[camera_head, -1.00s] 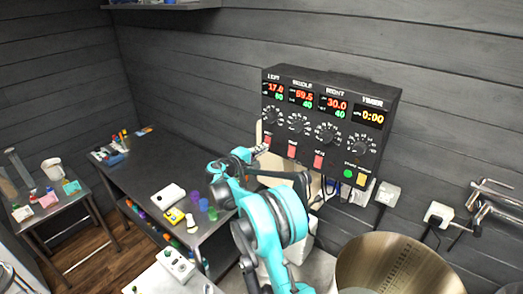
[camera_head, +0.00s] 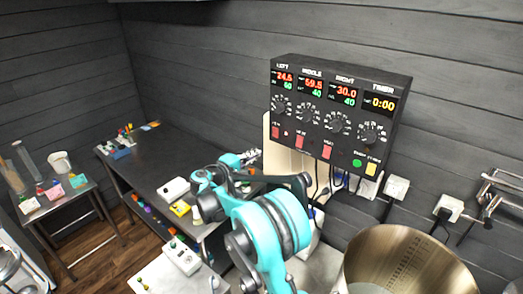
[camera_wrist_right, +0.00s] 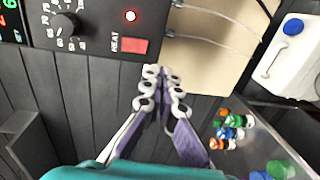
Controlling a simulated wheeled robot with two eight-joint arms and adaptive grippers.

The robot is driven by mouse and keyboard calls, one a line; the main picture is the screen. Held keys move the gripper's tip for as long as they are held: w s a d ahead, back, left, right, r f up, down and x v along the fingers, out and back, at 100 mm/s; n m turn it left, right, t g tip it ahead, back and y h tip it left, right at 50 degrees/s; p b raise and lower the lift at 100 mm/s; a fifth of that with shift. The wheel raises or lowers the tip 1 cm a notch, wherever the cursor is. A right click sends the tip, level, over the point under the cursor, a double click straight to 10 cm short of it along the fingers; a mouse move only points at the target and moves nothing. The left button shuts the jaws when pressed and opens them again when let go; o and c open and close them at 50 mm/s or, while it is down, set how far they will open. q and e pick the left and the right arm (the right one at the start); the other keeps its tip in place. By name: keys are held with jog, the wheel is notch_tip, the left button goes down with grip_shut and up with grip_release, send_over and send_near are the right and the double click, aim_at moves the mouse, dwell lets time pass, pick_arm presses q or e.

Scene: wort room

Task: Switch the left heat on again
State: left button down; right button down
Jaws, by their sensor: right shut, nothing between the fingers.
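The black control panel (camera_head: 335,105) hangs on the far wall with left, middle, right and timer sections. The left display (camera_head: 284,80) reads about 24.5 in red above a green 60. The red left heat switch (camera_head: 276,132) is below its dial (camera_head: 280,104); the switch also shows in the right wrist view (camera_wrist_right: 133,45), with a red lamp (camera_wrist_right: 131,15) glowing beside it. My right gripper (camera_head: 252,156) is shut and empty, its fingertips (camera_wrist_right: 161,79) just off the panel's edge, close to the switch but apart from it. My left gripper is out of view.
A large metal kettle (camera_head: 405,262) stands at lower right. A dark bench (camera_head: 160,160) with small items runs along the left, beside a smaller table (camera_head: 55,200). A tap (camera_head: 500,200) and wall sockets (camera_head: 397,188) are at right. A beige board (camera_wrist_right: 215,45) adjoins the panel.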

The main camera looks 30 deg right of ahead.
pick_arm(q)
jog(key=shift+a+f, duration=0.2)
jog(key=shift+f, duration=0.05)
pick_arm(e)
jog(key=v, duration=0.3)
jog(key=shift+s+a+f, duration=0.1)
jog(key=shift+a+f, duration=0.15)
jog(key=shift+a, duration=0.05)
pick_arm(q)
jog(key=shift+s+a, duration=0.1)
pick_arm(e)
jog(key=shift+s+a, duration=0.1)
